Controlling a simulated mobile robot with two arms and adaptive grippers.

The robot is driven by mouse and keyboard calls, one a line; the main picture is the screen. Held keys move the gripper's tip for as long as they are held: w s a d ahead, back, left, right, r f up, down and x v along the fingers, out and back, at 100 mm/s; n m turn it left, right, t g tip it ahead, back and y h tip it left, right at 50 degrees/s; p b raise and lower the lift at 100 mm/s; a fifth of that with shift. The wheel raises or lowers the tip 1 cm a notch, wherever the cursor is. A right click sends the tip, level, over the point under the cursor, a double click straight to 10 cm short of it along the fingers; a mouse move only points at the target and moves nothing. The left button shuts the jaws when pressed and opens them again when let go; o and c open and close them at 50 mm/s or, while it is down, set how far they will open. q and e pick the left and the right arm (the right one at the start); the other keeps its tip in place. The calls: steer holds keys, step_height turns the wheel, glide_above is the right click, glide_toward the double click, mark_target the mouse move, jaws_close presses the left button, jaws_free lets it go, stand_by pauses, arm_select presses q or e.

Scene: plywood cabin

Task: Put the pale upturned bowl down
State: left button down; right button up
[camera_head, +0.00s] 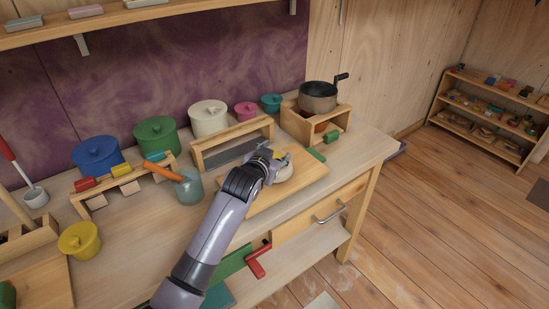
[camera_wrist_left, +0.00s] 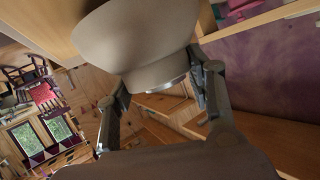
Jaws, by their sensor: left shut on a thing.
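My left gripper (camera_head: 272,158) is over the wooden board (camera_head: 300,184) near the front of the workbench. It is shut on the pale upturned bowl (camera_head: 285,174), which is partly hidden behind the gripper. In the left wrist view the bowl (camera_wrist_left: 138,38) shows large and grey-beige, with its narrow foot between the two fingers of the gripper (camera_wrist_left: 160,88). The bowl is at or just above the board; I cannot tell whether its rim touches. My right gripper is in neither view.
A wooden rack (camera_head: 232,145) stands behind the board. A dark pot (camera_head: 318,97) sits on a wooden stand at the back right. A glass jar (camera_head: 189,190) is left of my arm, with blue (camera_head: 97,157) and green (camera_head: 156,137) lidded pots behind. The board's right part is clear.

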arm_select(q)
steer(key=shift+f, duration=0.75)
steer(key=shift+f, duration=0.15)
steer(key=c, duration=1.1)
jaws_free()
steer(key=o, duration=0.4)
steer(key=shift+c, duration=0.2)
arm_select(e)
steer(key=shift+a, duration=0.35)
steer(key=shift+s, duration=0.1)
arm_select(q)
steer(key=v, duration=1.2)
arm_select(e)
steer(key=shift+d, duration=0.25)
